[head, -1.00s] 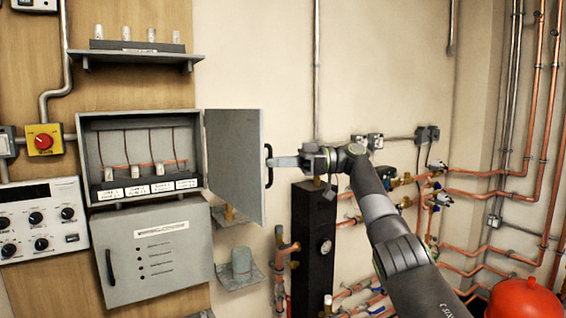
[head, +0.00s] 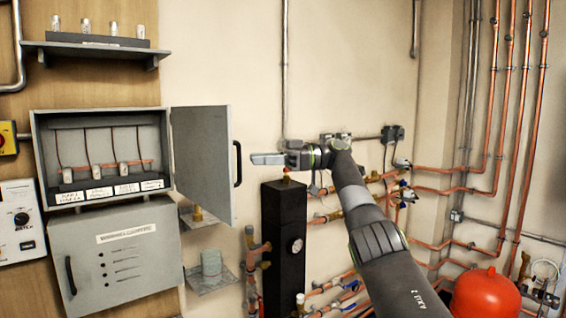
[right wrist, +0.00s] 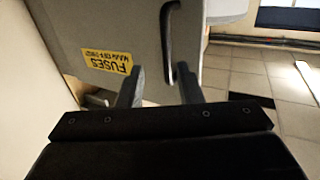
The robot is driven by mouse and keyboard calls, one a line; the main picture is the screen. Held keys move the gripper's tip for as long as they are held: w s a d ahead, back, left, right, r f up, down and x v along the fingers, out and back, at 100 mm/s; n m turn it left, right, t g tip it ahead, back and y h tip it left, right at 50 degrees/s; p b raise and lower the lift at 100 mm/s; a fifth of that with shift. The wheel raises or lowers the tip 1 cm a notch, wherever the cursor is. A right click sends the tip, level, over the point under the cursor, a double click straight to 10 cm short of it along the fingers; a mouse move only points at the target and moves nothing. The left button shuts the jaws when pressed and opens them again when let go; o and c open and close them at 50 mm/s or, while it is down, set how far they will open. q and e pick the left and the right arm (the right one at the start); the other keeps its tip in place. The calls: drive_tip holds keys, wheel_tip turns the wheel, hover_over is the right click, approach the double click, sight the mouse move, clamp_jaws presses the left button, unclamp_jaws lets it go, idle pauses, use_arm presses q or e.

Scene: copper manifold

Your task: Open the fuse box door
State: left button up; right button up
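The grey fuse box (head: 103,113) hangs on the wooden board at the left of the head view. Its door (head: 201,150) stands wide open, swung out to the right, and the fuses inside are exposed. The black door handle (head: 238,163) is on the door's free edge. My right gripper (head: 262,158) is just right of the handle, with a small gap. In the right wrist view my gripper (right wrist: 161,90) is open and empty. The handle (right wrist: 167,45) lies ahead of the fingers, beside the yellow FUSES label (right wrist: 107,63). My left gripper is out of view.
A closed grey cabinet (head: 115,255) is below the fuse box, and a shelf (head: 95,48) is above. A black column (head: 284,235) stands below my right gripper. Copper pipes (head: 480,170) and a red vessel (head: 487,296) are at the right.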

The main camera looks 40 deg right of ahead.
drive_tip(key=p+v, duration=0.1)
drive_tip(key=v, duration=0.6)
idle(0.5)
